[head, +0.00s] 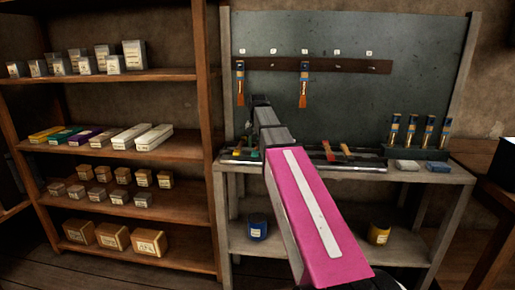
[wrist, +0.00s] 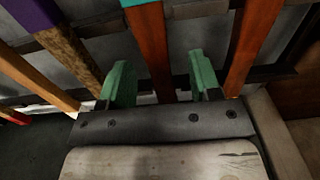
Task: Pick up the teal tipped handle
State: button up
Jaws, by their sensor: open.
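The teal tipped handle (wrist: 152,45) shows in the wrist view as a reddish-brown wooden bar, with its teal end at the top edge of the picture. My gripper (wrist: 160,80) is open, with one green finger on each side of this handle. I cannot tell whether either finger touches it. In the head view my magenta arm covers the middle of the bench, and I cannot make out the teal tip there.
A purple-tipped handle (wrist: 66,52) lies left of the fingers and another wooden handle (wrist: 252,45) lies close to the right. The bench (head: 440,176) also bears a block of upright brushes (head: 418,153). Brushes hang from a rail (head: 345,66) behind. Shelves (head: 180,148) stand at left.

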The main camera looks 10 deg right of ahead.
jog(key=c, duration=1)
jog(key=shift+r, duration=0.1)
